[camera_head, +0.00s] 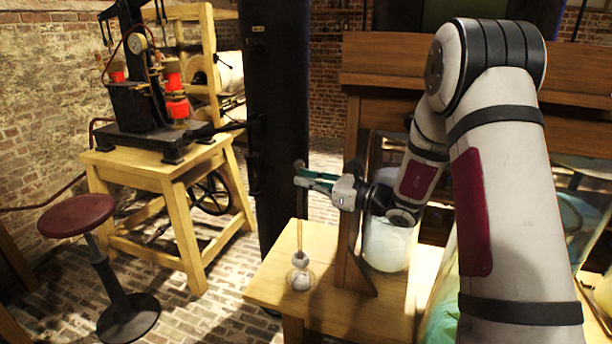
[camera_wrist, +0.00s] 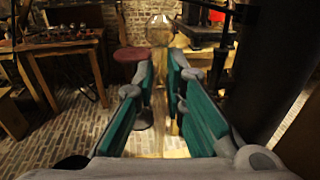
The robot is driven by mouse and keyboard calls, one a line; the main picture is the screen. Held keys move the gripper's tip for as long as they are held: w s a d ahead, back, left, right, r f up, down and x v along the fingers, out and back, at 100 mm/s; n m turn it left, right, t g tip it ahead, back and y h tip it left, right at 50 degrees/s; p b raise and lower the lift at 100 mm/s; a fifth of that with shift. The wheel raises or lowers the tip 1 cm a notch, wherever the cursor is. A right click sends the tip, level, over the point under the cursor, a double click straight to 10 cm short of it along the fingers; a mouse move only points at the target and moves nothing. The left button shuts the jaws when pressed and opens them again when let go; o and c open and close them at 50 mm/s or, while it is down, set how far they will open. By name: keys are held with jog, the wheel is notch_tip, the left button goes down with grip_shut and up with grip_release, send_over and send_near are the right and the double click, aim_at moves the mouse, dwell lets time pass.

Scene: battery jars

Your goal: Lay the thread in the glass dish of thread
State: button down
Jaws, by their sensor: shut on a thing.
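My gripper (camera_head: 302,178) is above the front left corner of the wooden table, its green-lined fingers pointing left.
The wooden table (camera_head: 265,290) has an upright wooden post (camera_head: 350,240) and a glass jar (camera_head: 387,245) close right of the dish. A black column (camera_head: 275,110) stands behind. A red stool (camera_head: 77,216) and a press on a wooden stand (camera_head: 165,165) are left.

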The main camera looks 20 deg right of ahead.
jog(key=shift+f+b, duration=0.95)
jog(key=shift+f, duration=1.4)
notch_tip(320, 180, up, 8)
jog(key=p, duration=0.3)
jog(key=shift+p, duration=0.35)
jog(key=shift+s+a, duration=0.1)
